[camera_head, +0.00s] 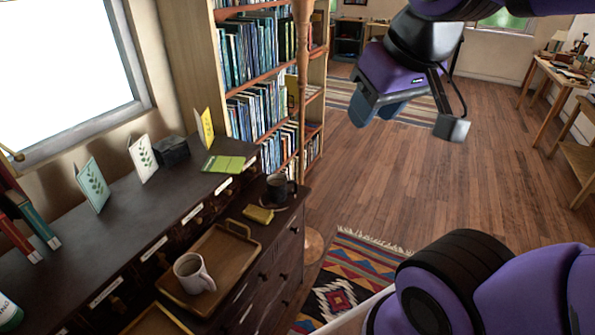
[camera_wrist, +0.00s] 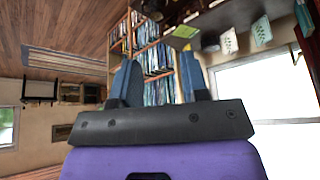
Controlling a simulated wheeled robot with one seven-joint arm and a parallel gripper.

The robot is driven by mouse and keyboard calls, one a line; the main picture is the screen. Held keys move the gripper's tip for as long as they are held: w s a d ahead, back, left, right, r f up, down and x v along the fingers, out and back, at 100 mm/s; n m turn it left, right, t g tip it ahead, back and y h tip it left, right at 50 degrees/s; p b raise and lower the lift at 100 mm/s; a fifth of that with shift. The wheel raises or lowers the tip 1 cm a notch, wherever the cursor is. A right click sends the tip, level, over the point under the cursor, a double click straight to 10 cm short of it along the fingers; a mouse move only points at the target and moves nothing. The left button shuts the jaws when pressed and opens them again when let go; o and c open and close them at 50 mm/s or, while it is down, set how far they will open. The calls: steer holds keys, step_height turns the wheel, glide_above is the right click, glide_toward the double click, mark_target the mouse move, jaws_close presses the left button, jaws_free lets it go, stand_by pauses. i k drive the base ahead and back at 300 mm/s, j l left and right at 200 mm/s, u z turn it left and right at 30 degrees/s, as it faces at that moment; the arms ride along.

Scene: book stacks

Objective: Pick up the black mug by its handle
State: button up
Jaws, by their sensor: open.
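A dark shape at the top edge of the wrist view may be this mug, but I cannot be sure. My gripper (camera_head: 376,112) is up and to the right of the mug in the head view, well apart from it, over the open floor. In the wrist view its two blue fingers (camera_wrist: 157,64) are spread with nothing between them.
A wooden tray (camera_head: 247,238) holds a pinkish mug (camera_head: 193,273). A yellow item (camera_head: 258,215) lies near the black mug, and a green book (camera_head: 224,164) lies behind. A full bookcase (camera_head: 262,95) and a wooden post (camera_head: 303,90) stand close by.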

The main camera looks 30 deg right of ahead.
mark_target(276, 182)
steer(key=i+l+u, duration=0.2)
steer(key=u, duration=0.15)
steer(key=i+l+u, duration=0.1)
steer(key=l+u, duration=0.2)
steer(key=l, duration=0.2)
steer(key=i+l+u, duration=0.1)
steer(key=l+u, duration=0.25)
